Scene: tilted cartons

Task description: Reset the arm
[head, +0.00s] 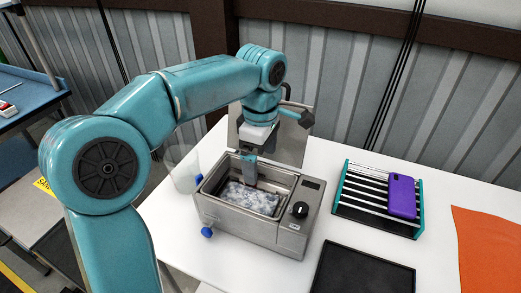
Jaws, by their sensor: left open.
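My left arm comes in from the left in the head view and arches over the table. Its gripper (251,173) points down over the open basin of a steel bath (250,232). The gripper is open, and nothing shows between its fingers. The fingertips are small and sit at or just above the bath's opening; I cannot tell whether they touch the contents. The basin holds foamy, whitish-blue liquid (245,199). My right gripper is not in view.
The bath's raised lid (292,139) stands behind the gripper. A clear beaker (183,171) stands left of the bath. A rack (370,196) with a purple phone (402,196) is to the right. A black tray (362,270) and an orange cloth (488,250) lie at front right.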

